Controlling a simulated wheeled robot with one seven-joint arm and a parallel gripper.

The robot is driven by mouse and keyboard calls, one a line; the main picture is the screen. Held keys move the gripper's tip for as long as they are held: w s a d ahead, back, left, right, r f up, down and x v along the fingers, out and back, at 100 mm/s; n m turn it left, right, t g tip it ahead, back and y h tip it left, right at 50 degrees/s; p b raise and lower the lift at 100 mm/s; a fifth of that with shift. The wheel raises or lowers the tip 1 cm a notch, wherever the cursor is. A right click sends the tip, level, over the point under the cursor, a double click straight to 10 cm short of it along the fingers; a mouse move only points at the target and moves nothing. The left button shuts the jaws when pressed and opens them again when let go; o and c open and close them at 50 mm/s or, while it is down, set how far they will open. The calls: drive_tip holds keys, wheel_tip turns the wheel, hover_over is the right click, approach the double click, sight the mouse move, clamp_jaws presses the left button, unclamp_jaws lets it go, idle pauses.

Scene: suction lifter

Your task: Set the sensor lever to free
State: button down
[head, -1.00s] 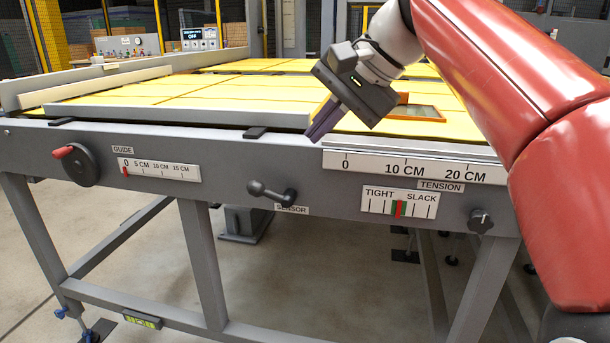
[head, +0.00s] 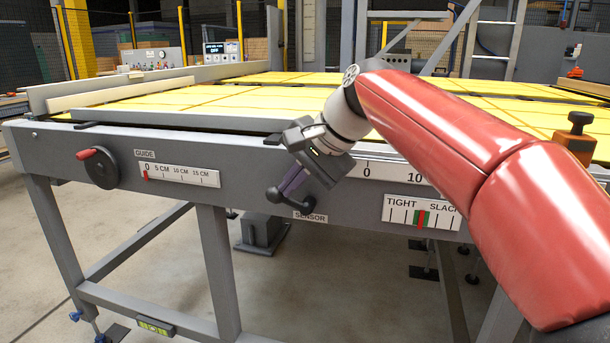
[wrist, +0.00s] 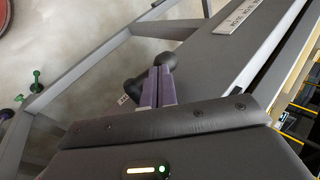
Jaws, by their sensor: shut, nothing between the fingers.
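The sensor lever is a dark grey handle with a ball end (head: 274,195), on the table's front rail above the SENSOR label (head: 311,217). Its other end shows at the right, and my gripper partly covers the middle. My gripper (head: 283,198) is shut with its purple fingers pointing down left, their tips at the lever's ball end. In the wrist view the fingers (wrist: 156,84) lie right beside the lever's dark knob (wrist: 166,61), with a second dark round part (wrist: 134,91) to the left. I cannot tell whether they touch. Nothing is held between the fingers.
The front rail (head: 250,165) also carries the guide wheel (head: 100,168) with a red handle, a 0 to 15 cm scale (head: 180,176) and a TIGHT–SLACK gauge (head: 420,213). Yellow panels (head: 150,108) cover the table top.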

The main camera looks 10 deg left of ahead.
drive_tip(key=shift+a, duration=0.15)
drive_tip(key=shift+a+f+p, duration=0.4)
drive_tip(key=shift+a+p, duration=0.2)
drive_tip(key=shift+p, duration=0.25)
drive_tip(key=a+r+p+v, duration=0.1)
drive_tip(key=p+v, duration=0.1)
drive_tip(key=v, duration=1.1)
drive_tip(key=s+d+f+n+t+h, duration=0.1)
drive_tip(key=s+d+f+h, duration=0.1)
drive_tip(key=s+d+f, duration=0.4)
drive_tip(key=s+d+f+n+t+h, duration=0.1)
drive_tip(key=s+d+f+h, duration=0.1)
drive_tip(key=s+d+f, duration=0.4)
drive_tip(key=s+d+f+n+t+h, duration=0.1)
drive_tip(key=s+d+f+h, duration=0.2)
drive_tip(key=s+d+f, duration=0.4)
drive_tip(key=d+f, duration=0.6)
drive_tip(key=f, duration=0.2)
drive_tip(key=shift+d+f+n, duration=0.15)
drive_tip(key=shift+f+n, duration=0.15)
drive_tip(key=shift+f, duration=0.1)
